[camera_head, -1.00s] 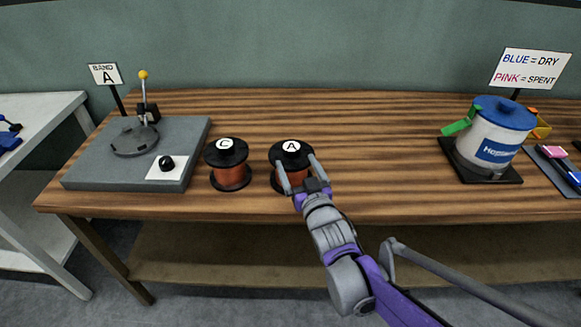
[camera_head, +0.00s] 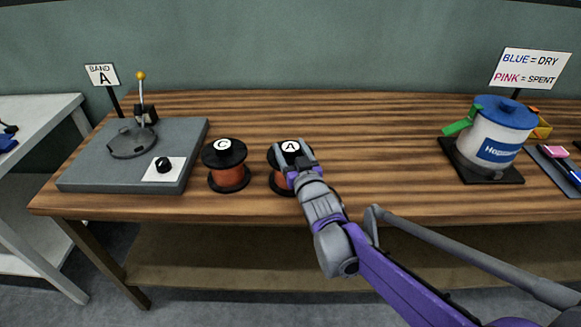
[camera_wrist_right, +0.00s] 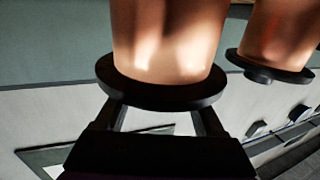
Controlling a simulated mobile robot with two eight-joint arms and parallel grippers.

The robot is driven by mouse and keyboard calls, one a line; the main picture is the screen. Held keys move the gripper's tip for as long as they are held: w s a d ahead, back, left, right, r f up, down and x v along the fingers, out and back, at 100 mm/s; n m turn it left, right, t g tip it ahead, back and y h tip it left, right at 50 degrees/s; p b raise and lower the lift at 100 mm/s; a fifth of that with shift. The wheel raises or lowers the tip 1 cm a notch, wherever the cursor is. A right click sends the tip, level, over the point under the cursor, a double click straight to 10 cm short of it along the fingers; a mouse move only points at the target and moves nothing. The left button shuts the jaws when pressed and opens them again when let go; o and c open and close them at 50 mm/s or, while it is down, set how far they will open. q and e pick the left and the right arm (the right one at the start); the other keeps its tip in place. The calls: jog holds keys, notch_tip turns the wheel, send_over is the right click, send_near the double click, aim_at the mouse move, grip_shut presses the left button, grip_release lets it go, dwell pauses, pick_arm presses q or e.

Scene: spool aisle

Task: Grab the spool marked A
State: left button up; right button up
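The spool marked A (camera_head: 278,182) stands upright on the wooden bench, with orange-brown winding between black flanges and a white label on top. My right gripper (camera_head: 293,155) is at its top, and its wrist hides part of the spool. In the right wrist view the spool's winding (camera_wrist_right: 168,40) and one black flange fill the middle. My right gripper's two fingers (camera_wrist_right: 160,120) show apart and reach to that flange; their tips are hidden, so I cannot tell whether they press on the spool. My left gripper is not in view.
The spool marked C (camera_head: 229,178) stands close on the left. A grey base (camera_head: 90,172) with a yellow-knobbed lever is further left. A blue-lidded canister (camera_head: 490,150) stands on a black tray at the right. The bench between is clear.

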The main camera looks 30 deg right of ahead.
grip_shut()
jog(key=shift+r, duration=0.1)
dwell(0.3)
